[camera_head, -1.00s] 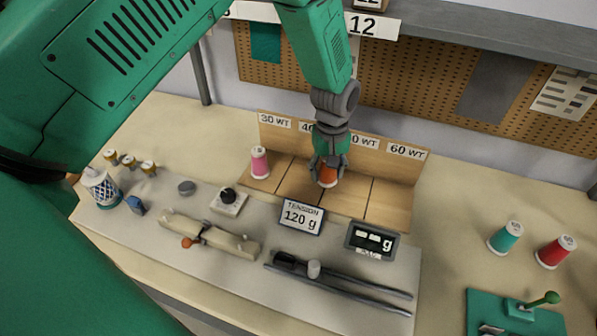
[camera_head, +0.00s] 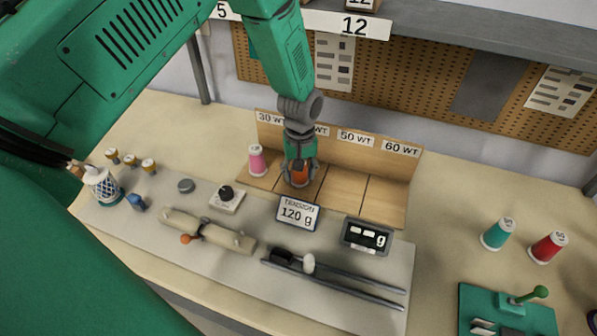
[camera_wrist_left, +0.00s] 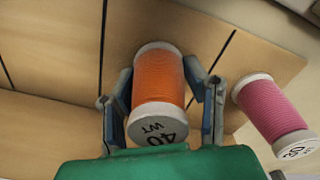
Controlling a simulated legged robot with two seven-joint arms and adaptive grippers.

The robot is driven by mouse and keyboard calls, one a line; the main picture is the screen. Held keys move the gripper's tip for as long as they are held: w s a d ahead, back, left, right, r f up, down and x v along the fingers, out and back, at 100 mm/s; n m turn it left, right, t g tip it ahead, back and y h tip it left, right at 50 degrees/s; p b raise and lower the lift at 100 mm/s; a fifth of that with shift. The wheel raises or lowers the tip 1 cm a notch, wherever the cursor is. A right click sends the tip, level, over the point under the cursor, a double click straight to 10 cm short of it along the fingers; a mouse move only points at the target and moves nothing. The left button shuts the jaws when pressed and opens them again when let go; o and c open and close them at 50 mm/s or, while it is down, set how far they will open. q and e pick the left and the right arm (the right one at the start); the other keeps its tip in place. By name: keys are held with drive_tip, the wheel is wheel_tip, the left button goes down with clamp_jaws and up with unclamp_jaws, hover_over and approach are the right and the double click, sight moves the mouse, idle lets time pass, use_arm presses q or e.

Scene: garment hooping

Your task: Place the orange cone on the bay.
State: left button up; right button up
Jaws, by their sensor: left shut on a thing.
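The orange cone (camera_head: 299,177), a thread spool with white ends, is held in my left gripper (camera_head: 300,172). In the left wrist view the orange cone (camera_wrist_left: 159,80) sits between the two fingers (camera_wrist_left: 164,92), its white end reading "40 WT". The wooden rack (camera_head: 345,186) has bays marked 30, 40, 50 and 60 WT; the 40 label is partly hidden by my wrist. The cone is over or in the second bay from the left. I cannot tell whether its base touches the wood. My right gripper is not in view.
A pink cone (camera_head: 257,160) stands in the leftmost bay, close to my left gripper. A tension sign (camera_head: 297,214) and a display (camera_head: 368,238) stand in front of the rack. Teal (camera_head: 497,234) and red (camera_head: 548,247) cones stand at the right. The two right bays are empty.

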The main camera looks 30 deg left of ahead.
use_arm(q)
drive_tip(key=shift+d+f, duration=0.1)
drive_tip(key=shift+d, duration=0.2)
drive_tip(key=o, duration=1.3)
drive_tip(key=shift+d, duration=0.2)
drive_tip(key=shift+a, duration=0.55)
drive_tip(key=shift+w+a+r, duration=0.1)
drive_tip(key=shift+a+r, duration=0.05)
drive_tip(key=shift+r, duration=0.2)
drive_tip(key=r, duration=0.2)
drive_tip(key=d+r, duration=0.1)
drive_tip(key=r, duration=0.4)
drive_tip(key=shift+d+r, duration=0.15)
drive_tip(key=shift+a+f, duration=0.2)
drive_tip(key=shift+a, duration=0.5)
drive_tip(key=shift+d, duration=0.15)
